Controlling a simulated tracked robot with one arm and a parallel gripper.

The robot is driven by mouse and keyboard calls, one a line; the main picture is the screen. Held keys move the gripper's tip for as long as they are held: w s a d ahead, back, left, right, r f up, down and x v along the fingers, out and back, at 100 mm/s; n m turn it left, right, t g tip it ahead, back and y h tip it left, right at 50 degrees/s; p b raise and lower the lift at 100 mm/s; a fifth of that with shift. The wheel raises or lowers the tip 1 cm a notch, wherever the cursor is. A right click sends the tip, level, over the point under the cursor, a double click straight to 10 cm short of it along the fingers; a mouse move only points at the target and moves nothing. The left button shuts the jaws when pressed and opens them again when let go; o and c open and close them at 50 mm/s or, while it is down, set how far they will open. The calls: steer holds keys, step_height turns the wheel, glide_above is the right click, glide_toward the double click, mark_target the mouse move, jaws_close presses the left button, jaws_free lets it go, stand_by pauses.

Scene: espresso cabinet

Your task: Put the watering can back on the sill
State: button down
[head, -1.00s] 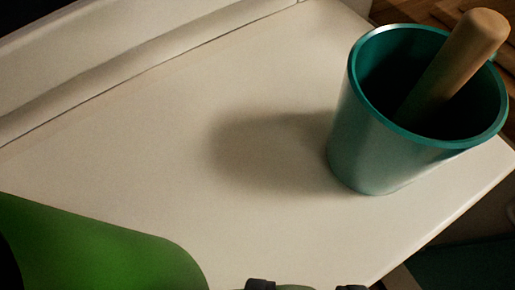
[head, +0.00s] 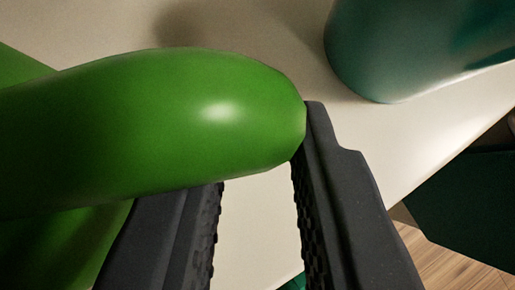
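The green watering can (head: 150,130) fills the left and middle of the head view. I see only a thick, rounded green part of it, with more green below and behind at the left edge. My gripper (head: 262,175) comes up from the bottom with its two dark ribbed fingers apart and bare white surface showing between them. The rounded green part hides the tip of the left finger. Its right end meets the right fingertip in the picture; whether they touch I cannot tell. The sill is not identifiable.
A teal pot (head: 420,50) stands on the white surface (head: 60,25) at the top right, close beyond the right finger. The surface's edge runs diagonally at the right. Below it are a dark teal thing (head: 465,205) and wooden floor (head: 450,262).

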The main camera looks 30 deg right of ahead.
steer(key=c, duration=1.3)
jaws_free()
steer(key=shift+r, duration=0.15)
steer(key=v, duration=1.2)
steer(key=s+a+r+n+t+y, duration=0.1)
steer(key=s+a+r, duration=0.3)
steer(key=r, duration=0.9)
steer(key=s+a+r+n+t+y, duration=0.2)
steer(key=a+r, duration=0.6)
steer(key=r, duration=0.6)
steer(key=s+a+r+n+t+y, duration=0.1)
steer(key=s+a+r+n+t, duration=0.2)
steer(key=r, duration=1)
steer(key=shift+s+a+r+t+y, duration=0.15)
steer(key=shift+s+a+t, duration=0.3)
steer(key=shift+s+a, duration=0.5)
steer(key=shift+s+a+t+y, duration=0.25)
steer(key=shift+s+a+t, duration=0.2)
steer(key=shift+s+a, duration=0.5)
steer(key=shift+d, duration=0.1)
